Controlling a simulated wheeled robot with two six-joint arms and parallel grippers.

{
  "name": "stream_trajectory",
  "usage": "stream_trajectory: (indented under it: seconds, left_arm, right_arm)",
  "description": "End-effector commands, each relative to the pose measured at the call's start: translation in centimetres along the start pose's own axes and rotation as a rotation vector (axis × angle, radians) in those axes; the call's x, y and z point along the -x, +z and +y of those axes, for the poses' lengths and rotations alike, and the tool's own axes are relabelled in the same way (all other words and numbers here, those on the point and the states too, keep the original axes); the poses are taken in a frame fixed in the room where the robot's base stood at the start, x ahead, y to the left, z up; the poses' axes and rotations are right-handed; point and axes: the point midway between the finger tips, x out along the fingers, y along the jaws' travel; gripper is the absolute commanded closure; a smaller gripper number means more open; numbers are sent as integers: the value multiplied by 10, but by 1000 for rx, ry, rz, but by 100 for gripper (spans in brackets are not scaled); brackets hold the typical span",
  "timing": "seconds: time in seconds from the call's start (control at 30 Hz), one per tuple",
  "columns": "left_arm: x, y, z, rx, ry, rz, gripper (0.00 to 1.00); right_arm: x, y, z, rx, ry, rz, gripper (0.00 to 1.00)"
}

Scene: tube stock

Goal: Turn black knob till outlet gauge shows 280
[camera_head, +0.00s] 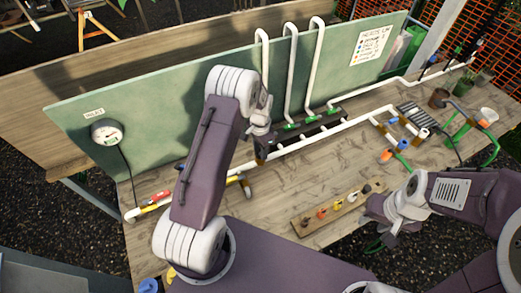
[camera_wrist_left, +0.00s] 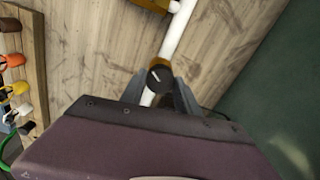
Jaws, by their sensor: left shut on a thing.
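The black knob (camera_wrist_left: 159,76) with a pale pointer mark sits on the white pipe (camera_wrist_left: 178,35) in the left wrist view. The fingers of my left gripper (camera_wrist_left: 160,90) are around it, one on each side, shut on it. In the head view my left gripper (camera_head: 262,138) is at the pipe in front of the green board, and hides the knob. A round gauge (camera_head: 107,132) hangs at the board's left end under a small label; its reading and label are too small to read surely. My right gripper (camera_head: 383,228) is over the table's front right; its fingers are unclear.
A wooden strip (camera_head: 330,212) with several coloured fittings lies near the table's front edge. White pipes (camera_head: 292,75) rise over the green board (camera_head: 180,100) behind my left gripper. Yellow and red pipe parts (camera_head: 155,203) lie at left. Pots and green hoses are at right.

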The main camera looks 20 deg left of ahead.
Motion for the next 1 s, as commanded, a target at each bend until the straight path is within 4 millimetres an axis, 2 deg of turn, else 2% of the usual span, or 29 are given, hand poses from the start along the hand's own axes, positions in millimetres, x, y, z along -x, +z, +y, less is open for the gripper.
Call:
stream_trajectory:
  seconds: [0.17, 0.2, 0.27, 0.53, 0.63, 1.0]
  left_arm:
    - [3, -1, -2, 1, -5, 5, 100]
    - [3, -1, -2, 1, -5, 5, 54]
    - [2, -1, -2, 1, -5, 4, 41]
    - [1, -1, -1, 1, -2, 2, 41]
    - [8, -1, -2, 1, -5, 5, 41]
    - [81, 0, -2, 2, -6, 7, 41]
  right_arm:
    - [1, 0, 0, 0, 0, 0, 62]
    - [1, 0, 0, 0, 0, 0, 62]
    - [1, 0, 0, 0, 0, 0, 62]
    - [0, 0, 0, 0, 0, 0, 62]
    - [-4, 0, 0, 0, 0, 0, 62]
    - [-24, 2, 0, 0, 0, 0, 62]
